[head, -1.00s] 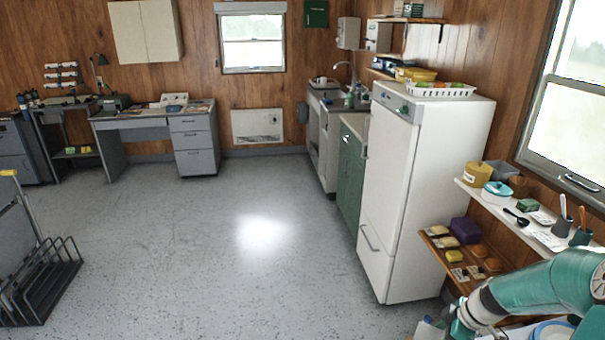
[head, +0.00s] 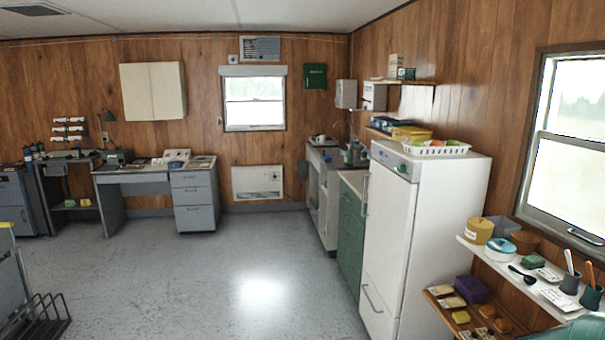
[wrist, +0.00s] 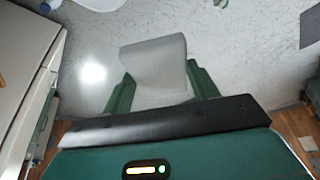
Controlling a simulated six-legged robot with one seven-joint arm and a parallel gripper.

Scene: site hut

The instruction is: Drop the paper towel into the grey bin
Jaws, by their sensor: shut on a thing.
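The paper towel (wrist: 155,62) shows in the wrist view as a pale grey-white sheet with a slightly curved top edge. My gripper (wrist: 161,82) is shut on it, with a green finger on each side. The towel's lower end is hidden by the dark gripper body. No floor bin is clear in the head view. A small grey open-topped container (head: 503,226) stands on the white shelf at the right; I cannot tell whether it is the grey bin. The gripper is not visible in the head view.
A white fridge (head: 425,240) stands left of the white shelf (head: 520,277), which holds several pots and utensils. A grey desk (head: 194,200) is at the back. A black rack (head: 38,322) is at the lower left. The middle floor is clear.

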